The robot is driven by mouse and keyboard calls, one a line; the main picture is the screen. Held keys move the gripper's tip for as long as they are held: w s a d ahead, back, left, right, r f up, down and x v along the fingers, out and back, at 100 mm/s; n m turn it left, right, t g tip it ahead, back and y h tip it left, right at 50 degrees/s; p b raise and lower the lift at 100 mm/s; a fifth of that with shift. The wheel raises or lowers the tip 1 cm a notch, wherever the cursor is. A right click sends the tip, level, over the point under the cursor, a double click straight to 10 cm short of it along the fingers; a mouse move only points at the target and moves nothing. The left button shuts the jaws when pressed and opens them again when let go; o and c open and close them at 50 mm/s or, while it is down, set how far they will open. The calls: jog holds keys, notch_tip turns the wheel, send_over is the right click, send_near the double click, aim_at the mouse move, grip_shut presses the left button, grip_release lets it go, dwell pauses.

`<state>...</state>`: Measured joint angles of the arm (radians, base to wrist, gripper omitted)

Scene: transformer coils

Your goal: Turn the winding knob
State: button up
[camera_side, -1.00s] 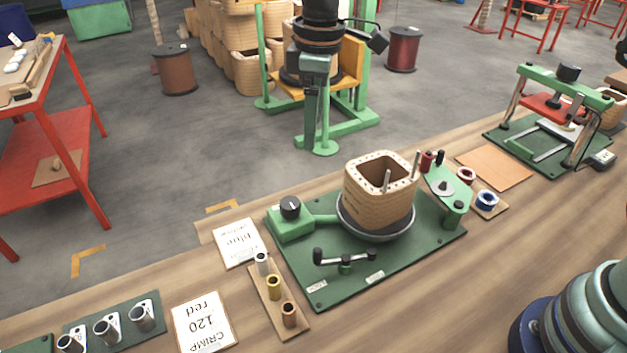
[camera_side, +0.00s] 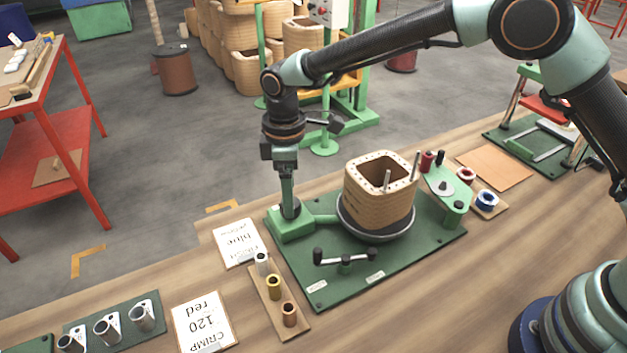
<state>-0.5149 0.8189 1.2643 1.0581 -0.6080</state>
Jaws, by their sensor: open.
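The winding knob (camera_side: 290,208) is a small dark knob on top of a green block (camera_side: 291,226) at the left corner of the green winding plate (camera_side: 330,281). My gripper (camera_side: 288,198) points straight down, its jaws right at the knob from above. The jaws are open and partly hide the knob; I cannot tell whether they touch it. A green bar joins the block to a round dish holding a square tan coil (camera_side: 378,200). A crank with black grips (camera_side: 345,258) lies in front on the plate.
A wooden strip with spools (camera_side: 275,285) and two printed cards, including the red card (camera_side: 203,321), lie left of the plate. A green arm with a disc (camera_side: 447,189) stands right of the coil. A press (camera_side: 530,125) stands at the right.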

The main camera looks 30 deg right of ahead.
jog(key=shift+f, duration=1.1)
grip_shut()
jog(key=m, duration=0.5)
jog(key=shift+m, duration=0.3)
jog(key=m, duration=0.5)
jog(key=shift+m, duration=0.4)
jog(key=shift+w+r+m, duration=0.1)
jog(key=shift+m, duration=0.2)
